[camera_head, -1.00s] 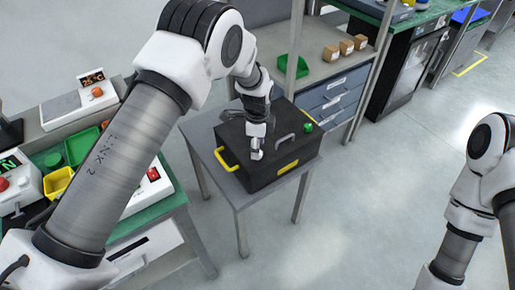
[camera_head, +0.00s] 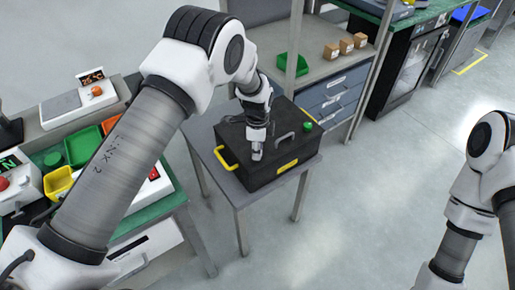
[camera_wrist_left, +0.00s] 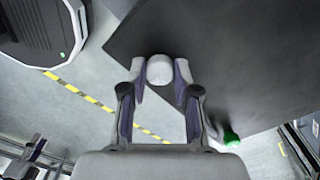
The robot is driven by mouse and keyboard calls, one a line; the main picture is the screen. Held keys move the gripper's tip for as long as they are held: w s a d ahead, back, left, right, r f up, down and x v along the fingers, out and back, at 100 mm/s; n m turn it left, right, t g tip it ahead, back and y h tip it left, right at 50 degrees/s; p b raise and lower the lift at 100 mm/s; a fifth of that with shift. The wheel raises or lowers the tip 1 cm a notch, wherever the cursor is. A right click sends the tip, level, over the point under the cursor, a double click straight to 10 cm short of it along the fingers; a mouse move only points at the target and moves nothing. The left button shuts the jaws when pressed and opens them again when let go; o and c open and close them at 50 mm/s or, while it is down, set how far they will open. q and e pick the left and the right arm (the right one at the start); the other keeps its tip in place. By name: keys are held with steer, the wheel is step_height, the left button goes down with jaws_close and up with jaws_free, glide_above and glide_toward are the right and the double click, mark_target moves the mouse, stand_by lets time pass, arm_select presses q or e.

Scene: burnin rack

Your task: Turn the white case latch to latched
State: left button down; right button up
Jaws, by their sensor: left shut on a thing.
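The black case (camera_head: 262,177) stands on a small grey table. Its white latch (camera_wrist_left: 160,70) shows in the left wrist view as a round pale knob between my left fingertips. My left gripper (camera_head: 257,154) points down onto the top of the case near its front edge. It also shows in the left wrist view (camera_wrist_left: 160,72), shut on the latch knob, one finger on each side. In the head view the fingers mostly hide the latch, and I cannot tell its turned angle. My right arm is at the right edge; its gripper is out of view.
The case has a grey top handle (camera_head: 285,137), a green knob (camera_head: 308,126), and yellow parts at its left side (camera_head: 222,158) and front (camera_head: 287,166). A workbench with bins (camera_head: 82,146) stands left. A drawer unit (camera_head: 335,98) stands behind. Floor at right is clear.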

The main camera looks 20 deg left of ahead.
arm_select(q)
steer(key=n, duration=1.7)
steer(key=shift+n, duration=0.4)
stand_by(0.4)
steer(key=c, duration=0.8)
jaws_free()
steer(key=shift+c, duration=0.2)
